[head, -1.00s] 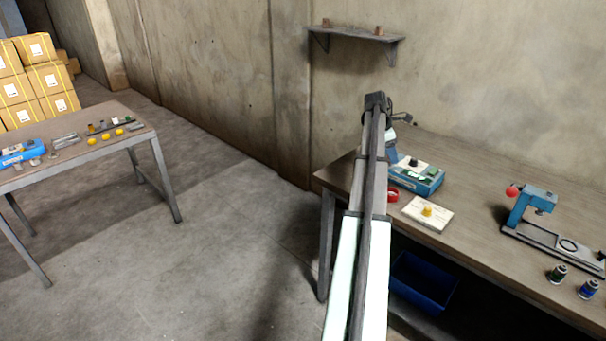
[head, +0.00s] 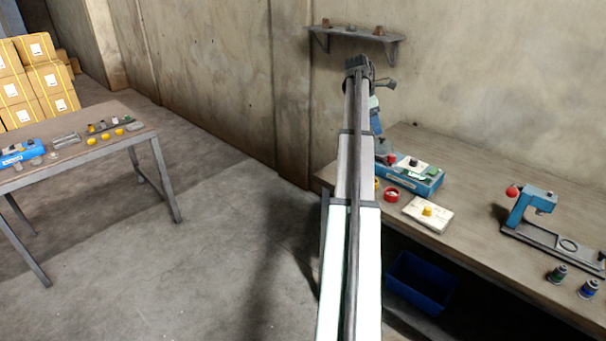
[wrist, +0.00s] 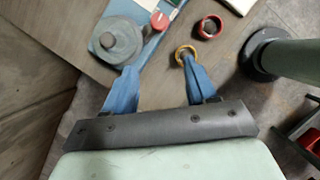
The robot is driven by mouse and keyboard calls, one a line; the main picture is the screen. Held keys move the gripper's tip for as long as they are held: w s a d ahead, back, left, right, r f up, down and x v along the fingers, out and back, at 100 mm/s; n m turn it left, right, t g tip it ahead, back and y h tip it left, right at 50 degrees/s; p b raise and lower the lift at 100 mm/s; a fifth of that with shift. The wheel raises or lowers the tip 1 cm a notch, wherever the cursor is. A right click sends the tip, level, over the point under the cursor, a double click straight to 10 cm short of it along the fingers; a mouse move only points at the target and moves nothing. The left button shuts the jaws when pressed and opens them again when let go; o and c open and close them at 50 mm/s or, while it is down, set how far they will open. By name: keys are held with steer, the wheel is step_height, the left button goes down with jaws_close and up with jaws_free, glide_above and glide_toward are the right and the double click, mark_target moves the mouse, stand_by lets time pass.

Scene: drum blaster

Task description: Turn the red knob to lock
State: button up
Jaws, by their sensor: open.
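The red knob (wrist: 160,21) shows in the wrist view on a blue box (wrist: 150,48), beside a round grey part (wrist: 115,40). In the head view the red knob (head: 391,158) sits at the left end of the blue box (head: 425,187), next to my arm. My gripper (wrist: 160,68) is open and empty, its two blue fingers spread above the bench's edge area. The knob lies beyond the fingertips, apart from them. In the head view my arm hides part of the box's left end and most of the gripper.
A red ring (wrist: 210,27) and a yellow ring (wrist: 185,52) lie near the right finger. A white board with a yellow knob (head: 428,211) and a blue press (head: 530,207) stand farther right on the bench (head: 480,190). A shelf (head: 350,33) hangs above.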

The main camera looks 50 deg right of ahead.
mark_target(393, 155)
steer(key=w+a+f+m, duration=0.1)
steer(key=w+a+f, duration=0.6)
steer(key=a, duration=0.3)
steer(key=w+a+f+m+t, duration=0.1)
steer(key=w+a+f, duration=0.6)
steer(key=a+f, duration=0.2)
steer(key=shift+a+f+t, duration=0.3)
steer(key=shift+a+f, duration=0.1)
steer(key=shift+f, duration=0.3)
steer(key=shift+w, duration=0.15)
steer(key=shift+d, duration=0.1)
